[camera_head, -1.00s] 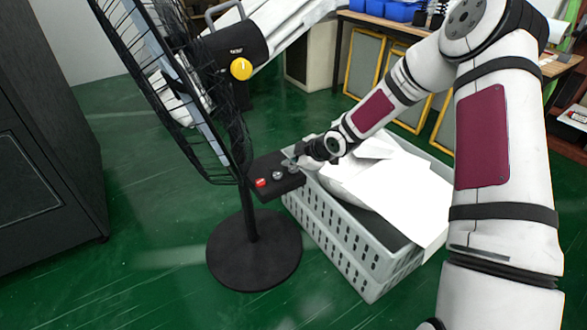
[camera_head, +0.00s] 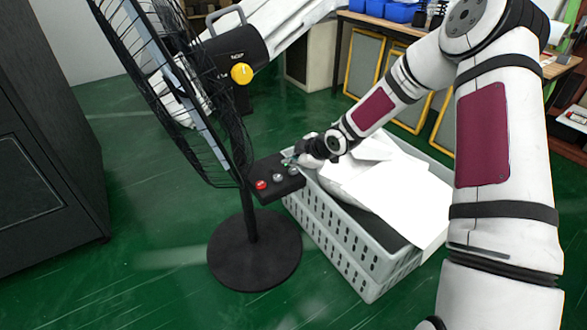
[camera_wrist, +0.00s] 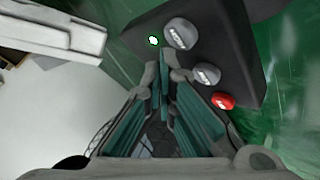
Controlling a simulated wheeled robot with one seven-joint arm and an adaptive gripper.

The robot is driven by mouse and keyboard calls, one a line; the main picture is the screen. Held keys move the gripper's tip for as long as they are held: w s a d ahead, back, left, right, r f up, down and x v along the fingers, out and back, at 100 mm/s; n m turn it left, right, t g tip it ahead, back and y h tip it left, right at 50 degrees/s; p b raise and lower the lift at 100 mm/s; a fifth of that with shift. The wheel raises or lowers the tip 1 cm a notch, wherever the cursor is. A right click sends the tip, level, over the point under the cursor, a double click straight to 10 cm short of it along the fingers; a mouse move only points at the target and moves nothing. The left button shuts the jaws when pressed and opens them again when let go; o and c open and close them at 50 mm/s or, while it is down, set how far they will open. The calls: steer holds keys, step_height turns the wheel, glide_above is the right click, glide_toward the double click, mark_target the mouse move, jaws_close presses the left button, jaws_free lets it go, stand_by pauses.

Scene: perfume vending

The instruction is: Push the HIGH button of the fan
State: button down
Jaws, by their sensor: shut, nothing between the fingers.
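The fan's black control box (camera_head: 265,195) juts from its pole. It carries a red button (camera_head: 261,184), a middle grey button (camera_head: 277,178) and a far grey button (camera_head: 293,171). In the wrist view the red button (camera_wrist: 222,101), middle grey button (camera_wrist: 207,73) and larger-looking far grey button (camera_wrist: 180,33) form a row; their lettering is too small to read surely. A small green light (camera_wrist: 153,40) glows beside the far grey button. My gripper (camera_wrist: 170,68) is shut and empty, its tips near the box edge by that button. Contact is not visible. In the head view my gripper (camera_head: 288,159) is behind the box.
The fan's wire cage (camera_head: 165,90) rises above the box, and its round base (camera_head: 254,270) stands on the green floor. A white perforated crate (camera_head: 345,245) holding white sheets stands close to the right. A dark cabinet (camera_head: 45,150) is at the left.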

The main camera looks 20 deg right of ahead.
mark_target(292, 172)
steer(key=shift+r, duration=0.1)
step_height(292, 172, up, 5)
steer(key=p, duration=0.4)
steer(key=shift+p, duration=0.35)
stand_by(0.6)
